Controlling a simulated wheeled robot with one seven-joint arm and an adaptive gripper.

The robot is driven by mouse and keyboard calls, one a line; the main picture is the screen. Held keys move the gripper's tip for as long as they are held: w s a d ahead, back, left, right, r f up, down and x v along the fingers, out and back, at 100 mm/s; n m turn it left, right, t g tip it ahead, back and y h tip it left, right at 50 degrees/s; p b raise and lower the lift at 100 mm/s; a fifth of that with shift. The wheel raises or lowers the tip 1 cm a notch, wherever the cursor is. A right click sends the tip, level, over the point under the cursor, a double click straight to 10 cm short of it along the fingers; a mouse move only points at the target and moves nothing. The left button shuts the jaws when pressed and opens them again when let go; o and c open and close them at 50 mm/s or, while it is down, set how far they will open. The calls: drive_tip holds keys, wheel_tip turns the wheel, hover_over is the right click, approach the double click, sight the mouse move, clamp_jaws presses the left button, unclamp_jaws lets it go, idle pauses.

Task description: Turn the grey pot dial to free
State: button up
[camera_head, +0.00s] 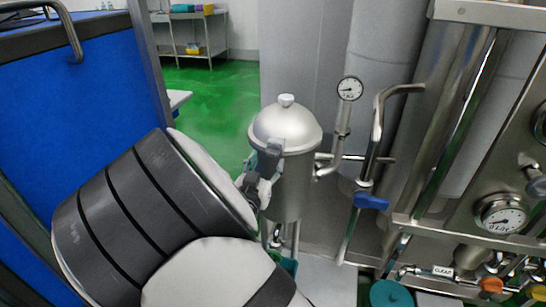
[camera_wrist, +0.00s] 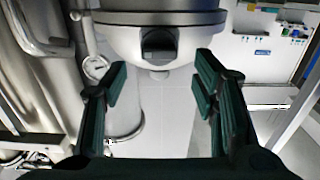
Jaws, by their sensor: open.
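The grey pot (camera_head: 293,190) is a metal vessel with a domed lid and pale top knob, upright in the middle of the head view. In the wrist view the pot (camera_wrist: 190,20) fills the top centre. Its dark dial (camera_wrist: 158,45) sits on the pot's side, near the middle between my finger lines and just beyond the fingertips. My gripper (camera_wrist: 160,72) is open and empty, apart from the dial. I cannot read any dial marking.
Steel pipes with a blue-handled valve (camera_head: 370,201) and a pressure gauge (camera_head: 350,88) stand right of the pot. A steel panel with another gauge (camera_head: 501,215) is farther right. A blue panel (camera_head: 85,90) is at left. Green floor lies open behind.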

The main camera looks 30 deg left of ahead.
sight(272, 153)
drive_tip(key=shift+x, duration=1.95)
drive_tip(key=shift+c, duration=0.6)
drive_tip(key=c, duration=1)
